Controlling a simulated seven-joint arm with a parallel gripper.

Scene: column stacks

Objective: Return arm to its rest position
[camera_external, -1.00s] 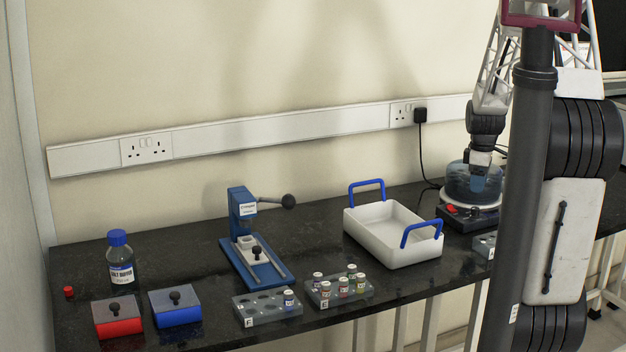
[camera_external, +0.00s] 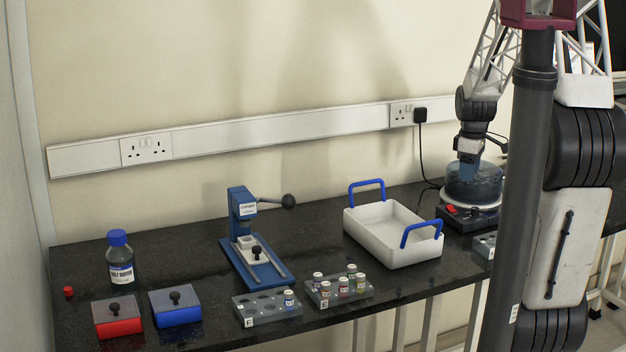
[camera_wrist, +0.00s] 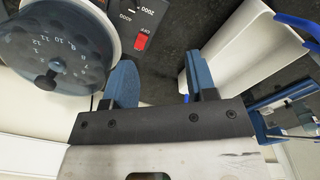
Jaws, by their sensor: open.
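My gripper (camera_external: 468,158) is above and in front of the round centrifuge (camera_external: 474,187) at the right of the bench. In the wrist view my gripper (camera_wrist: 160,80) shows two blue fingers spread apart with nothing between them. The centrifuge's dark, see-through lid (camera_wrist: 55,45), with numbered positions and a knob, lies left of the fingers there. The lid appears to be on the centrifuge. A red switch (camera_wrist: 141,41) is on its base. Part of my arm blocks the right side of the external view.
A white tray (camera_external: 385,245) with blue handles stands left of the centrifuge. Further left are a blue press (camera_external: 250,262) with a lever, two vial racks (camera_external: 268,313) (camera_external: 326,302), a red box (camera_external: 119,328), a blue box (camera_external: 180,317) and a blue-capped bottle (camera_external: 121,273).

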